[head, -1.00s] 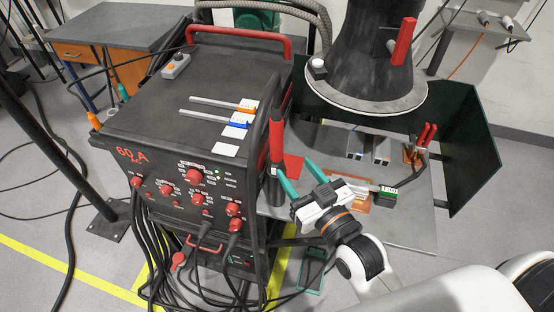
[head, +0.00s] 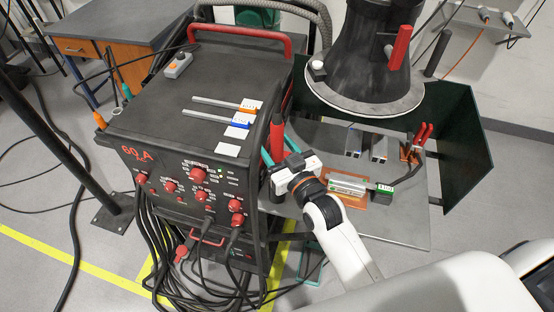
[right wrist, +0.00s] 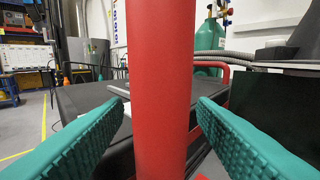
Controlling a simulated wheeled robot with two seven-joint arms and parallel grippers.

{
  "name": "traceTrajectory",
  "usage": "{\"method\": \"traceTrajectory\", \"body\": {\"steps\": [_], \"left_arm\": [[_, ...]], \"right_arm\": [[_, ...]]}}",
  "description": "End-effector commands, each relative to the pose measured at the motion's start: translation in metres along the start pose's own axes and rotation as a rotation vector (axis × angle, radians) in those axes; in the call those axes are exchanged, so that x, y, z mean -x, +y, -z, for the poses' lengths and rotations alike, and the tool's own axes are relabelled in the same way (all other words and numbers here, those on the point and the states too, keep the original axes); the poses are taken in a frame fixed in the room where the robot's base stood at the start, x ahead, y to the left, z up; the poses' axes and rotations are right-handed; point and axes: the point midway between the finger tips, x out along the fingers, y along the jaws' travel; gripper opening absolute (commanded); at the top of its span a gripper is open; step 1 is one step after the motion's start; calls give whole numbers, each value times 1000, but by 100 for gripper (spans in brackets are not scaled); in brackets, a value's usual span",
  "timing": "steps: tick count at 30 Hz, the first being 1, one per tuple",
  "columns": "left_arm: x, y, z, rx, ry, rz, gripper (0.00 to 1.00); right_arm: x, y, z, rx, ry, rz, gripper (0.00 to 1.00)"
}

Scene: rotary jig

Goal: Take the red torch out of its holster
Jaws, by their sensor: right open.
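The red torch (head: 277,133) stands upright at the right side of the black welding cabinet. Its lower part sits in a dark tube-like holster (head: 278,183). My right gripper (head: 279,145) is around the torch, with one teal finger on each side. In the right wrist view the torch (right wrist: 160,80) fills the middle, between the two open teal fingers. A gap shows between the torch and each finger, so they do not clasp it. The torch's lower end is hidden in the holster. My left gripper is not in view.
The black cabinet (head: 155,125) has red knobs, a red handle (head: 238,31) and cables at its front. Right of the holster is a grey table (head: 400,225) with an orange-based fixture (head: 350,188), a dark column (head: 366,55) and dark green screens (head: 460,150).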

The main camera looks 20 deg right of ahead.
Motion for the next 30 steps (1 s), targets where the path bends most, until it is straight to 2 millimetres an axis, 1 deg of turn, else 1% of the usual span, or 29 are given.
{"method": "traceTrajectory", "body": {"steps": [2, 9, 10, 11, 19, 23, 26, 30], "left_arm": [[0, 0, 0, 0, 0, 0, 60], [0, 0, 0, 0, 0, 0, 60], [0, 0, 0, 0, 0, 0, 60], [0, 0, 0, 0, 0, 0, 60], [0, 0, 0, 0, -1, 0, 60], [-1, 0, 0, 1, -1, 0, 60], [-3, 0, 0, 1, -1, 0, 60], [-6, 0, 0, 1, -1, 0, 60]], "right_arm": [[0, 0, 0, 0, 0, 0, 50], [0, 0, 0, 1, 0, 0, 11], [0, 0, 0, 1, 0, 0, 6], [0, 0, 0, 1, 0, 0, 3], [0, 0, -3, 1, -5, 0, 3], [0, 0, -10, 1, -7, 0, 3], [0, 0, -21, 1, -9, 0, 3], [0, 0, -44, 2, -11, 0, 3]]}}
